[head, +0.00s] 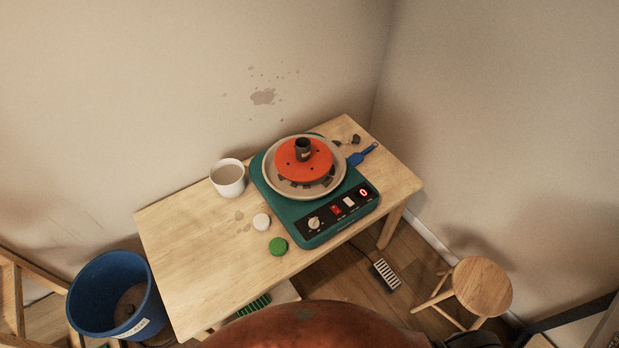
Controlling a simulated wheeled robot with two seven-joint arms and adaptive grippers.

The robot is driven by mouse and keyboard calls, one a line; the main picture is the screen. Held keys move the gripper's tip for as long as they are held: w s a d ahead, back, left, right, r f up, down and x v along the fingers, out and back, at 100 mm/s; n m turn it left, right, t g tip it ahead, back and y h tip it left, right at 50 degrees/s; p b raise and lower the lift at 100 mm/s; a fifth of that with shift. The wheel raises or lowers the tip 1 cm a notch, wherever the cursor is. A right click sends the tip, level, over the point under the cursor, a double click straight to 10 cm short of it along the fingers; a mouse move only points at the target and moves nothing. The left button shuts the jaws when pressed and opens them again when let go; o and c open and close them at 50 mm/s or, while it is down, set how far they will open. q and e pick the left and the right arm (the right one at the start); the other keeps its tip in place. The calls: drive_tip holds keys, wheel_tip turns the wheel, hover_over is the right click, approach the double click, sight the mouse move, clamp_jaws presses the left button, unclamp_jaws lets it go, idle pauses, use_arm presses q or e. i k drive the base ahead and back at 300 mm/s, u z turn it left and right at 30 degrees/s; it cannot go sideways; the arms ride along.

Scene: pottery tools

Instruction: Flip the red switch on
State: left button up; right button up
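The red switch (336,210) is a small red rocker on the black front panel (325,220) of a teal pottery wheel (284,208). The wheel stands on a wooden table (190,250). A white switch (349,202) and a round red-lit part marked like a 0 (363,191) are to the right of the red switch. A pale knob (314,223) is to its left. The red switch is too small to tell which way it is tipped. Neither of my grippers is in view, and nothing covers the panel.
An orange disc (290,164) with a small dark pot (303,149) sits on the wheel. A white cup (228,181), a white lump (261,221) and a green lump (278,246) are left of it. A blue bucket (112,285) and a wooden stool (481,285) stand on the floor.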

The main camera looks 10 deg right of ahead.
sight(334, 208)
drive_tip(key=k, duration=0.5)
drive_tip(key=z, duration=1)
drive_tip(key=i, duration=0.65)
drive_tip(key=u, duration=1.5)
